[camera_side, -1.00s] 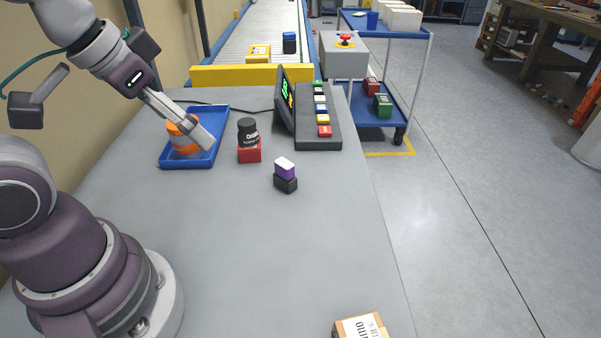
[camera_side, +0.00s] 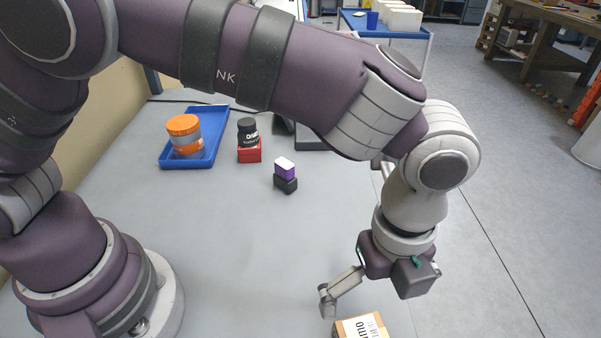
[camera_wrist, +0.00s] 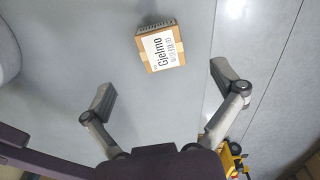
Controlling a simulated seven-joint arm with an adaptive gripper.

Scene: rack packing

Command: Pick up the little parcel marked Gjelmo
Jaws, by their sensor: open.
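The parcel marked Gjelmo (camera_wrist: 161,47) is a small brown carton with a white printed label. It lies on the grey table, ahead of my open fingers in the wrist view. In the side view the parcel (camera_side: 361,327) is at the bottom edge, partly cut off, with its label readable only in part. My gripper (camera_wrist: 168,88) is open and empty, its two fingers spread wider than the parcel. In the side view one finger of my gripper (camera_side: 327,300) shows above and left of the parcel; the other is hidden.
A blue tray (camera_side: 205,158) holds an orange-lidded jar (camera_side: 184,136). Bare table surrounds the parcel; the table's right edge is close.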

